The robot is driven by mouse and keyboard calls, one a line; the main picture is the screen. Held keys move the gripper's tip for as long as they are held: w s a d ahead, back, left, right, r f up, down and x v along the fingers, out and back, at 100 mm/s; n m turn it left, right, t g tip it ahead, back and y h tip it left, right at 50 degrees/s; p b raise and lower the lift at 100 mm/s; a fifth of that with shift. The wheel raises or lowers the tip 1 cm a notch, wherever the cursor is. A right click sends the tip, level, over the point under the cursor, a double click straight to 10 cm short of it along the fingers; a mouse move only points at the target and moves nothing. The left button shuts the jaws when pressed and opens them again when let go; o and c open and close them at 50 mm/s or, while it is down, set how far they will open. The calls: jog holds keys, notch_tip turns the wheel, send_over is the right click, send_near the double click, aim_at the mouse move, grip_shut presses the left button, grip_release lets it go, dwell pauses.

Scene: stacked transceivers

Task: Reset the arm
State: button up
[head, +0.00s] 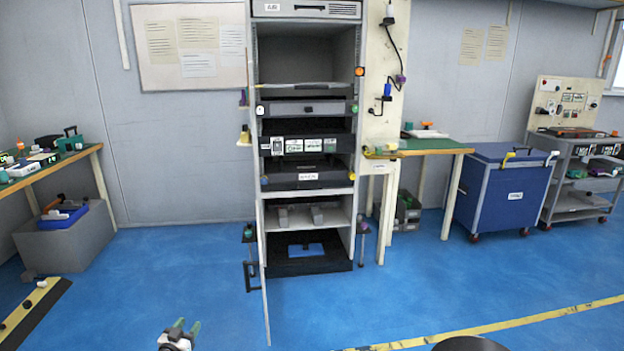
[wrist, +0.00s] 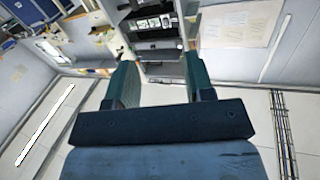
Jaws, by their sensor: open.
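My gripper (head: 186,328) shows at the bottom of the head view, left of centre, low in front of the rack and over the blue floor. Its two green-tipped fingers stand apart with nothing between them. In the wrist view my gripper (wrist: 160,85) is open, and the gap between the fingers is empty. The equipment rack (head: 305,200) stands beyond it, with stacked dark units on its shelves. The rack also shows in the wrist view (wrist: 158,70), beyond the fingertips. My gripper touches nothing that I can see.
An open door (head: 265,285) projects from the rack's lower left. A workbench with a grey bin (head: 65,243) beneath stands at left. A green-topped table (head: 428,147), a blue cart (head: 495,195) and a grey trolley (head: 580,175) line the right. The middle floor (head: 400,290) is clear.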

jog(key=w+d+r+n+g+y, duration=0.1)
jog(key=w+d+r+n+y, duration=0.2)
jog(key=w, duration=0.4)
jog(key=w+d+r+y, duration=0.2)
jog(key=w+d+y, duration=0.15)
jog(key=w, duration=0.25)
jog(key=w+d+n+g+y, duration=0.35)
jog(key=w+d+g, duration=0.2)
jog(key=d, duration=0.65)
jog(key=s+d+m+g+h, duration=0.1)
jog(key=s+d+g+h, duration=0.1)
jog(key=d, duration=1.1)
jog(key=s+d+m+g+h, duration=0.1)
jog(key=s+d+g, duration=0.4)
jog(key=d, duration=0.9)
jog(key=s+d+m+g+h, duration=0.1)
jog(key=s+d+g+h, duration=0.2)
jog(key=d, duration=1)
jog(key=shift+s+d+g+h, duration=0.4)
jog(key=shift+s+g, duration=0.25)
jog(key=shift+s, duration=0.3)
jog(key=shift+a+f+m, duration=0.1)
jog(key=shift+m, duration=0.15)
